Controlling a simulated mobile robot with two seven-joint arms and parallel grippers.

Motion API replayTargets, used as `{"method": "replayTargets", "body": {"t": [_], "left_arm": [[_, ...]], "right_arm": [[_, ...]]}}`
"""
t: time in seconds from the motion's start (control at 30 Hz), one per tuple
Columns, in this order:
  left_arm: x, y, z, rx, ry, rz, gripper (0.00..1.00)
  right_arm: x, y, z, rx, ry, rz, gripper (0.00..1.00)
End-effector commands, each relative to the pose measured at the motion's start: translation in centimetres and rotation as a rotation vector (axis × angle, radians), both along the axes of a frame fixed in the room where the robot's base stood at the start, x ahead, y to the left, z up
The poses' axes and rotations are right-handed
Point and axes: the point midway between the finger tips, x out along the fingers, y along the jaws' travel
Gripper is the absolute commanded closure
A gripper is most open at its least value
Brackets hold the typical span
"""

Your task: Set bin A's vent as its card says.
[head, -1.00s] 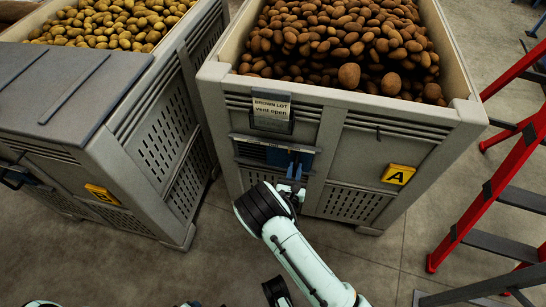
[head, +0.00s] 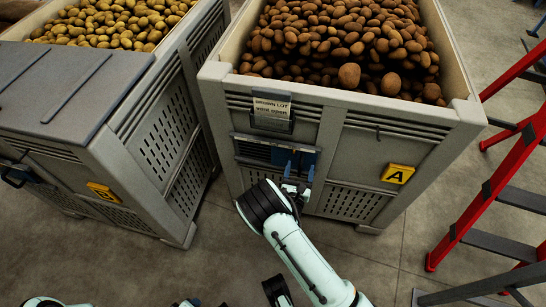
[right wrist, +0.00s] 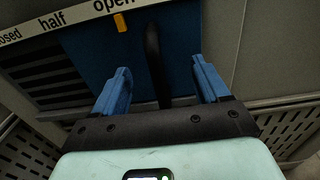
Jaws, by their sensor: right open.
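Bin A (head: 390,140) is a grey crate with a yellow A plate (head: 397,173). Its card (head: 271,110) reads as a brown lot, vent open. Below it is the vent's blue shutter (head: 281,157), with dark louvres uncovered on its left. In the right wrist view, the shutter (right wrist: 185,50) has an orange pointer (right wrist: 120,22) under the word "open" on the scale strip (right wrist: 52,21). My right gripper (right wrist: 160,82) is open, its two blue fingers either side of the shutter's black upright handle (right wrist: 152,65), with visible gaps.
Brown potatoes (head: 340,40) fill bin A. A red stepladder (head: 470,215) stands at right. Floor in front is clear.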

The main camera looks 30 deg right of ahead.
Motion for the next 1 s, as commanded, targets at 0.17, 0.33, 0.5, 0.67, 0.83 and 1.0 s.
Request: {"method": "replayTargets", "body": {"t": [0.17,0.33,0.5,0.67,0.83,1.0], "left_arm": [[0.0,0.0,0.9,0.001,-0.003,0.000,0.53],[0.1,0.0,1.7,0.000,-0.006,0.000,0.53],[0.1,0.0,2.4,-0.001,-0.008,0.000,0.53],[0.1,0.0,2.9,0.000,-0.010,0.000,0.53],[0.2,0.0,3.1,0.000,-0.011,0.000,0.53],[0.2,0.0,3.3,0.000,-0.011,0.000,0.53]], "right_arm": [[-1.2,1.2,0.1,0.000,0.004,0.002,0.26],[-2.7,2.6,0.1,0.001,0.003,0.003,0.26],[-4.3,3.9,0.1,0.001,0.002,0.002,0.26],[-5.7,5.1,0.1,0.001,0.002,0.002,0.26],[-6.6,5.9,0.1,0.000,0.000,0.001,0.26],[-7.3,6.6,0.0,0.001,0.002,0.002,0.26]]}}
